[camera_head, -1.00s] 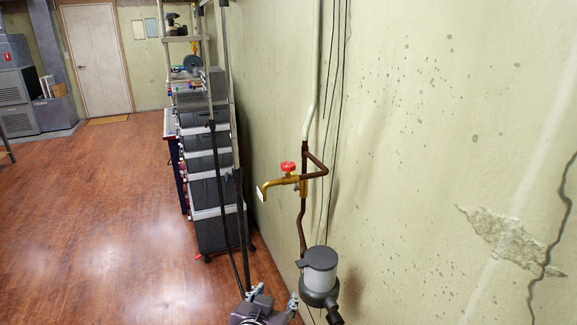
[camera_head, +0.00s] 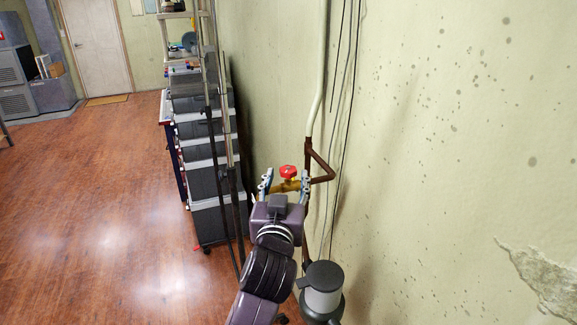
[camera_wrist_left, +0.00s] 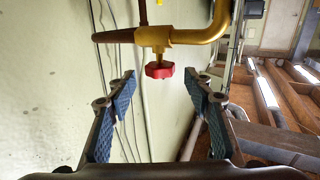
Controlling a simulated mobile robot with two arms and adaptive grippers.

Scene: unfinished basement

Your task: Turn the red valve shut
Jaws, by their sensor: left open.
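The red valve handle (camera_head: 288,172) sits on top of a brass tap (camera_head: 290,186) that is fixed to a brown pipe along the wall. My left gripper (camera_head: 286,183) is open at the tap, with one finger on each side of the handle in the head view. In the left wrist view the red handle (camera_wrist_left: 159,70) shows between the two open fingers (camera_wrist_left: 159,92), close to the level of their tips; no contact is visible. The brass tap body (camera_wrist_left: 155,38) is above it in that view. My gripper hides the tap's spout in the head view. My right gripper is not in view.
A grey and white canister (camera_head: 323,288) is near the wall below the tap, close to my left arm. A stack of grey storage boxes (camera_head: 207,182) and thin upright poles stand left of the tap. The wooden floor (camera_head: 100,200) on the left is clear.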

